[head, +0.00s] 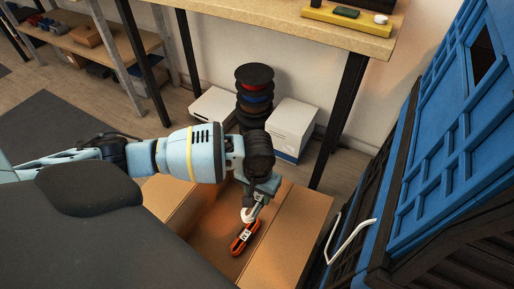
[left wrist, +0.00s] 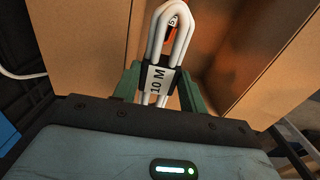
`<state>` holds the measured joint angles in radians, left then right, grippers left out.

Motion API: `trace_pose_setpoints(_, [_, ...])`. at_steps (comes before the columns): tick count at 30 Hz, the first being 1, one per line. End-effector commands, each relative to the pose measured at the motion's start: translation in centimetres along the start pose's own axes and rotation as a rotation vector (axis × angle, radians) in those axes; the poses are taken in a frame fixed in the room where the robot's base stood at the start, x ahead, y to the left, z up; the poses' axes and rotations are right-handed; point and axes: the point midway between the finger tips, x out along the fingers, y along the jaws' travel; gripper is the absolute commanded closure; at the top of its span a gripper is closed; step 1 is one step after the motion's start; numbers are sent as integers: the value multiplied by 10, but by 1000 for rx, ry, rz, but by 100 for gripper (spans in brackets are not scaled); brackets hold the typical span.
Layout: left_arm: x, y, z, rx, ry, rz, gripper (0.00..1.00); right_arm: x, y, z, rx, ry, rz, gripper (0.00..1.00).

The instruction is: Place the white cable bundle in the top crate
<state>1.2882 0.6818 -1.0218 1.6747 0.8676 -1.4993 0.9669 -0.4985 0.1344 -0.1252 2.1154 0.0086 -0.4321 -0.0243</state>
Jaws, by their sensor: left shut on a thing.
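The white cable bundle (left wrist: 182,35) with a black-and-white "10 M" label is held between the green fingers of my left gripper (left wrist: 158,88). In the head view my left gripper (head: 262,190) points down over an open cardboard box, and only a small white part of the bundle (head: 247,214) shows beside it. An orange cable bundle (head: 243,238) lies in the box just below. The inside of the crates is hidden. My right gripper is not in view.
The cardboard box (head: 302,235) stands between my arm and the crates. A white curved bar (head: 350,240) sticks out from the crate stack. A workbench (head: 350,38) is behind, with cable spools (head: 254,95) and white boxes (head: 294,130) on the floor below it.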

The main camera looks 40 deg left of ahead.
Motion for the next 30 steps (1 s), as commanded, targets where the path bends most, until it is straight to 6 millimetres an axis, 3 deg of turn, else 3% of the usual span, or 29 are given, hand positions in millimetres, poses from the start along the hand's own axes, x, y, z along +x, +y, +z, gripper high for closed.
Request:
trace_pose_setpoints(1, [-21,22,-4,11,10,6,86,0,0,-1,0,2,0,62])
trace_pose_setpoints(6, [-82,80,1,36,11,4,86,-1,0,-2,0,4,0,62])
trace_pose_setpoints(12, [-158,130,23,90,10,2,86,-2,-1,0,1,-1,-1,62])
trace_pose_setpoints(15, [-190,145,37,116,9,0,86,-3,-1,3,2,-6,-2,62])
trace_pose_setpoints(21, [-227,157,57,148,3,-1,86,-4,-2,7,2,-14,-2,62])
trace_pose_setpoints(30, [-235,158,62,154,-1,-1,86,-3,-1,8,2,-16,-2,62])
